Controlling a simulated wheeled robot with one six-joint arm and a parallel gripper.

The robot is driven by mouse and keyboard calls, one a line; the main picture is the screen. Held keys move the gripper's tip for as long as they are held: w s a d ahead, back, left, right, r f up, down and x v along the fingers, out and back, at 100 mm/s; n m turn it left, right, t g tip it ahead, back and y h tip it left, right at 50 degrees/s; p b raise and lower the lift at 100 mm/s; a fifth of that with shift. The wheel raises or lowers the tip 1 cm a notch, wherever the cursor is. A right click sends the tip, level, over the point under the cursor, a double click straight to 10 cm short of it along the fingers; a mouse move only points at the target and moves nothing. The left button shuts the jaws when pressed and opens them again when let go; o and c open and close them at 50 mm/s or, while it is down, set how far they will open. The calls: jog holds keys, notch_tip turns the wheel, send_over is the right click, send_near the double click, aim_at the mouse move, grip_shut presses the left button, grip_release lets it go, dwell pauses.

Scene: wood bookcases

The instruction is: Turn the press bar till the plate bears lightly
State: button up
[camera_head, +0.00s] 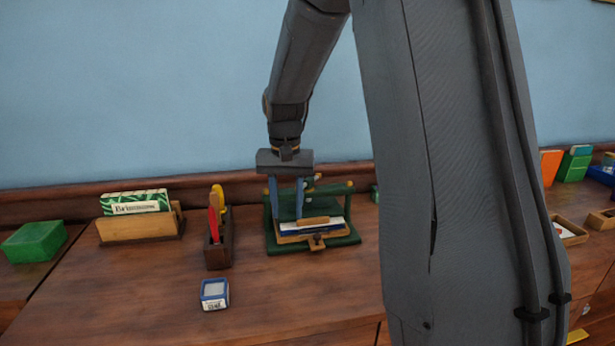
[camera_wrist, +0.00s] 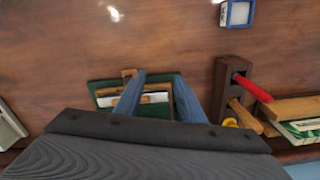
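A small green press (camera_head: 345,238) stands on the wooden top, with green posts and a green crossbar (camera_head: 335,189). A pale knobbed part (camera_head: 312,179) shows beside my gripper at the crossbar; I cannot tell whether it is the press bar. My gripper hides the press's upper middle.
A dark wooden holder (camera_head: 218,255) with a red-handled tool (camera_head: 213,224) stands left of the press. A blue-and-white box (camera_head: 214,294) lies in front. A wooden rack (camera_head: 140,229) of green cards and a green box (camera_head: 34,241) are farther left. The front middle is clear.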

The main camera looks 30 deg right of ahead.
aim_at(309, 178)
jog(key=w+d+r+m, duration=0.2)
jog(key=w+d, duration=0.2)
jog(key=w+d+r+m, duration=0.2)
jog(key=w+d, duration=0.2)
jog(key=w+d+r+m, duration=0.2)
jog(key=w+d+r, duration=0.1)
jog(key=w+d, duration=0.1)
jog(key=shift+w+d+p, duration=0.35)
jog(key=shift+w, duration=0.15)
jog(key=shift+d, duration=0.15)
jog(key=shift+f, duration=0.4)
notch_tip(309, 178, down, 7)
jog(key=shift+r+p, duration=0.1)
jog(key=shift+p, duration=0.9)
grip_shut()
jog(key=shift+m, duration=0.3)
